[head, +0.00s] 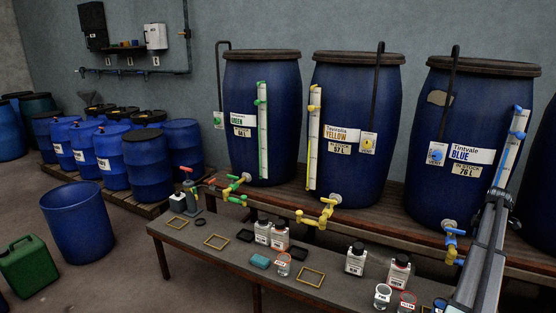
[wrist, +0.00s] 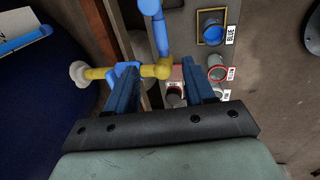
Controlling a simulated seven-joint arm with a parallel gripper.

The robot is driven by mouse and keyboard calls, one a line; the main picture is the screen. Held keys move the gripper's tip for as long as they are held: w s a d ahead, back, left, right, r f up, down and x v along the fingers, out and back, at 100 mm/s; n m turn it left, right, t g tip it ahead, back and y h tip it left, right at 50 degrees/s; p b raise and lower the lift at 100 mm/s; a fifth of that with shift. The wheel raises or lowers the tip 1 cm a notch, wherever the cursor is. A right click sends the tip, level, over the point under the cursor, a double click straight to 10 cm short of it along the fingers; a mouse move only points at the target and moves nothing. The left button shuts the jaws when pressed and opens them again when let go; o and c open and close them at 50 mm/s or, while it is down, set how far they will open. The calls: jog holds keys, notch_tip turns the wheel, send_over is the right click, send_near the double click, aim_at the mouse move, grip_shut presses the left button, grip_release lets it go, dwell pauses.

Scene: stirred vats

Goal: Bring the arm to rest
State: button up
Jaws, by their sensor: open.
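My gripper (wrist: 158,64) is open in the wrist view, with its two dark blue fingers apart. No object is held between them. Ahead of the fingers is the blue vat's tap (wrist: 125,72), with a yellow pipe and a blue spout. The left fingertip overlaps the tap in the picture; I cannot tell whether they touch. In the head view my grey arm reaches up at the right, in front of the blue vat (head: 455,110), and the gripper is not clearly seen. The vat's tap also shows there (head: 453,232), left of the arm.
A jar labelled BLUE (wrist: 212,25) stands in a yellow frame below. Other jars and bottles (head: 398,272) stand along the low bench (head: 215,262). The green vat (head: 285,110) and yellow vat (head: 355,100) stand to the left. Floor in front of the bench is clear.

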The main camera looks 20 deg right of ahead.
jog(key=s+a+f+m+g+y, duration=0.15)
jog(key=a+f+m, duration=0.45)
jog(key=a+f, duration=0.65)
jog(key=s+a+f+m, duration=0.3)
jog(key=a+f+m, duration=0.35)
jog(key=a, duration=1.15)
jog(key=s+a+f+m+g+y, duration=0.1)
jog(key=s+a+f+m, duration=0.3)
jog(key=a+f, duration=1)
jog(key=s+a+f+n+g, duration=0.2)
jog(key=s+a, duration=0.4)
jog(key=a, duration=0.6)
jog(key=s+a+f+n+g, duration=0.2)
jog(key=s+a+f, duration=0.3)
jog(key=a, duration=0.7)
jog(key=s+a+f+n+g, duration=0.2)
jog(key=s+a, duration=0.6)
jog(key=a, duration=0.4)
jog(key=shift+a+f+n+h, duration=0.2)
jog(key=shift+f+n+h, duration=0.25)
jog(key=shift+f+n, duration=0.3)
